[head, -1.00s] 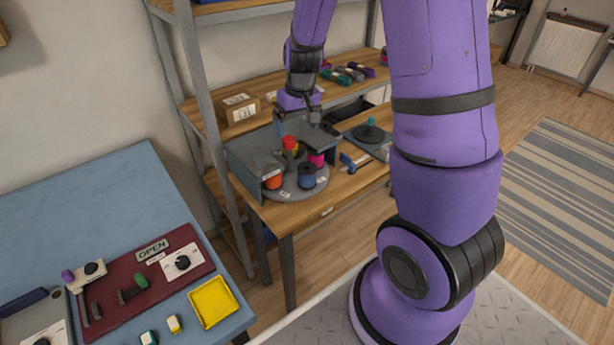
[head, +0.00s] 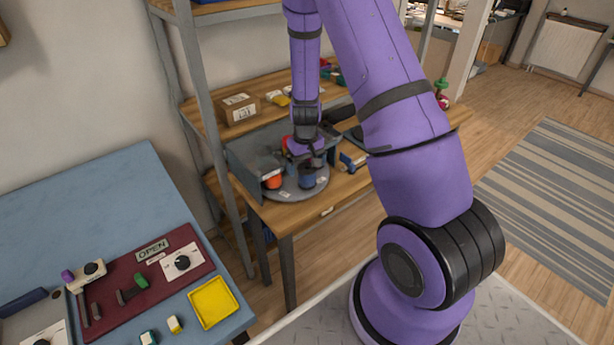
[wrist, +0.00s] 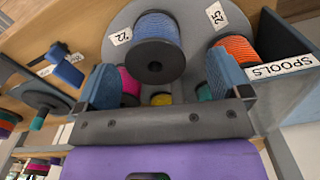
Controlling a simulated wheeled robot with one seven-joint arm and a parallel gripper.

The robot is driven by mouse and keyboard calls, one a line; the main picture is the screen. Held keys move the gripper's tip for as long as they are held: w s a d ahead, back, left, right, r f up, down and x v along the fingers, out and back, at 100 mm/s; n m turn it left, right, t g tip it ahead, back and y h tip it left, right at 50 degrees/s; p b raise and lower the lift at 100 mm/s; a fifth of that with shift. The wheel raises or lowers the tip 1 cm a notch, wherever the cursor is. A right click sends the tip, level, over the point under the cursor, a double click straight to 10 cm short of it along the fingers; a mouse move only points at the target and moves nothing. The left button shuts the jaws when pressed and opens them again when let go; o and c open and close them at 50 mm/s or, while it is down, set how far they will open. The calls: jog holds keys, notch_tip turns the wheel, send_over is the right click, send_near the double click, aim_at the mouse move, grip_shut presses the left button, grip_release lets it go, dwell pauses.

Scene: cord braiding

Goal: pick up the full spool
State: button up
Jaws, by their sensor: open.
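A blue spool (head: 307,177) stands on the grey round turntable (head: 287,194). In the wrist view the blue spool (wrist: 155,45) looks thickly wound, with a black flange facing the camera. My gripper (head: 312,162) is low over the turntable, at the blue spool. In the wrist view my gripper (wrist: 165,75) is open, one finger on each side of the blue spool's near end; contact cannot be told. An orange spool (wrist: 237,48) stands right of it, beside the right finger. A magenta spool (wrist: 129,85) and a yellow spool (wrist: 160,98) show partly behind the gripper's palm.
A grey housing (head: 248,160) stands behind the turntable, with a SPOOLS label (wrist: 283,67). Number tags lie on the turntable. A blue-handled tool (head: 352,160) lies to the right. A wooden shelf above holds a cardboard box (head: 240,109).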

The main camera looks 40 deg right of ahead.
jog(key=shift+w+d+f, duration=0.15)
jog(key=shift+f, duration=1.2)
jog(key=shift+w+d+f, duration=0.1)
jog(key=shift+d+f, duration=0.05)
jog(key=shift+f, duration=1.15)
jog(key=c, duration=1.1)
jog(key=shift+r, duration=0.1)
